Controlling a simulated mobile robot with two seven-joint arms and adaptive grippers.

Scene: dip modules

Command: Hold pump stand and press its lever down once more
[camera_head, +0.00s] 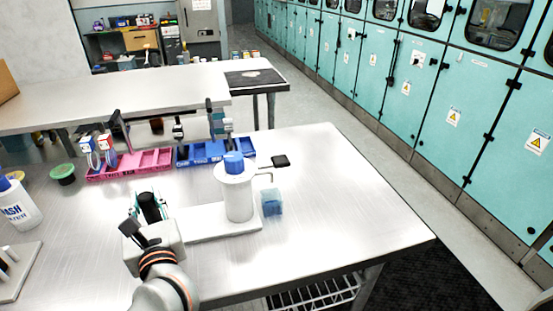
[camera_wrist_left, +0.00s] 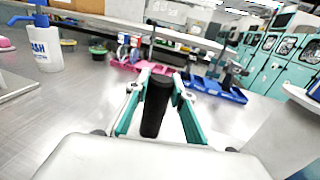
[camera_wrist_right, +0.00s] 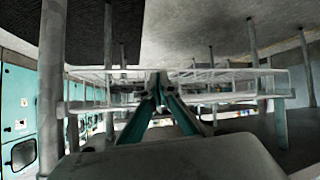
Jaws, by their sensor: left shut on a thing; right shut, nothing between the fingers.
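The pump stand (camera_head: 238,195) is a white cylinder with a blue top on a flat white base (camera_head: 205,222). Its lever is a thin bent arm with a black pad (camera_head: 281,160), raised on the right side of the cylinder. A black upright handle (camera_head: 149,207) stands at the left end of the base. My left gripper (camera_head: 150,200) is shut around this handle; the left wrist view shows the handle (camera_wrist_left: 156,105) between its teal fingers. My right gripper (camera_wrist_right: 157,85) shows only in the right wrist view, shut and empty, pointing at a wire shelf.
A translucent blue block (camera_head: 271,202) stands just right of the cylinder. Pink (camera_head: 130,164) and blue (camera_head: 200,152) trays lie behind. A wash bottle (camera_head: 18,208) stands at the left. The table's right front is clear. The wire shelf (camera_wrist_right: 230,85) is below the table.

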